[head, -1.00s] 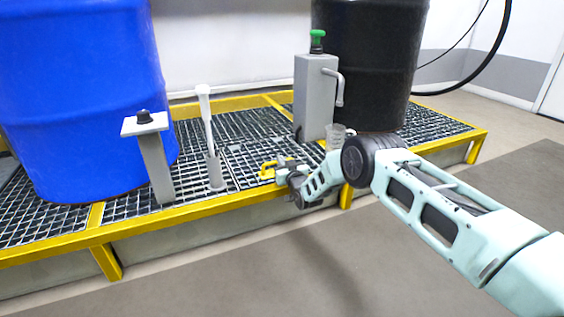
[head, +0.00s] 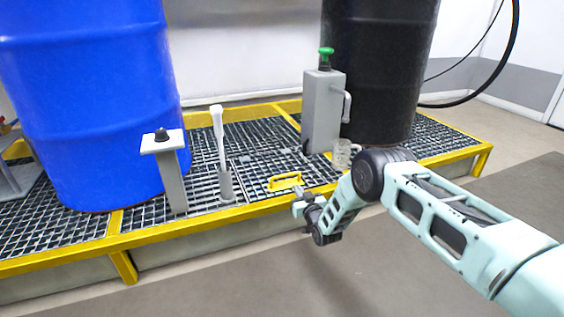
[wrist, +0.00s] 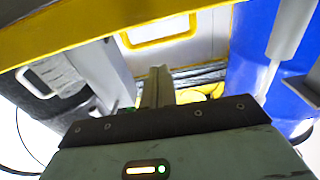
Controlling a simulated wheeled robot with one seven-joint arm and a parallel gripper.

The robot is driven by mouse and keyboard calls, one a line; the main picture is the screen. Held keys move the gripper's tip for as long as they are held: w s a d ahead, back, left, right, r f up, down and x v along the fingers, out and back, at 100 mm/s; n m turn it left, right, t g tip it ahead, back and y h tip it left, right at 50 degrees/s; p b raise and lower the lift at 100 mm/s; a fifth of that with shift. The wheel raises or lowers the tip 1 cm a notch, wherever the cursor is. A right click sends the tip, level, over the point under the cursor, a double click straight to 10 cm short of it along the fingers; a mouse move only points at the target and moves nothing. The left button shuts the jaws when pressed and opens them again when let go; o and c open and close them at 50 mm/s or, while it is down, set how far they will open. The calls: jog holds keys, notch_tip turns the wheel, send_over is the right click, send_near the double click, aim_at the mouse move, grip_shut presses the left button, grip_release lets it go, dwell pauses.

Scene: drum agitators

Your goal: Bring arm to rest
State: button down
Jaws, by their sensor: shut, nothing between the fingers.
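My gripper (head: 300,201) is at the front edge of the grated platform in the head view, at the end of my pale green arm. It is low, beside the yellow front rail, and small in this view. In the wrist view its fingers (wrist: 157,88) are together with nothing between them. A yellow handle (head: 285,182) lies on the grating just behind the gripper, apart from it.
A blue drum (head: 90,100) stands left and a black drum (head: 380,70) right on the grating. Between them are a post with a black knob (head: 163,140), a white-handled tool (head: 218,140) in a holder, a grey box with a green button (head: 323,105), and a clear beaker (head: 341,155). Floor in front is clear.

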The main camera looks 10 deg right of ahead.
jog(key=a+r+g+p, duration=0.25)
jog(key=a+r, duration=0.35)
jog(key=r, duration=0.3)
jog(key=s+a+r+n+g+y+p, duration=0.1)
jog(key=s+a+r+g, duration=0.35)
jog(key=s+r, duration=0.5)
jog(key=s+a+r+n+g+p, duration=0.1)
jog(key=s+a+r+g+p, duration=0.1)
jog(key=s+a+r+g, duration=0.5)
jog(key=s+d+r+n+g+h+p, duration=0.1)
jog(key=s+d+r, duration=0.3)
jog(key=s, duration=0.9)
jog(key=s+d+r+n+g+h+p, duration=0.15)
jog(key=s+d+r, duration=0.25)
jog(key=s, duration=0.9)
jog(key=s+d+r+n+g+h+p, duration=0.1)
jog(key=s+d+r+g+h, duration=0.15)
jog(key=s, duration=1.05)
notch_tip(320, 180, up, 39)
jog(key=t+y+p, duration=0.1)
jog(key=p, duration=3.7)
jog(key=shift+d+f, duration=0.15)
jog(key=shift+d, duration=0.25)
jog(key=shift+s, duration=0.1)
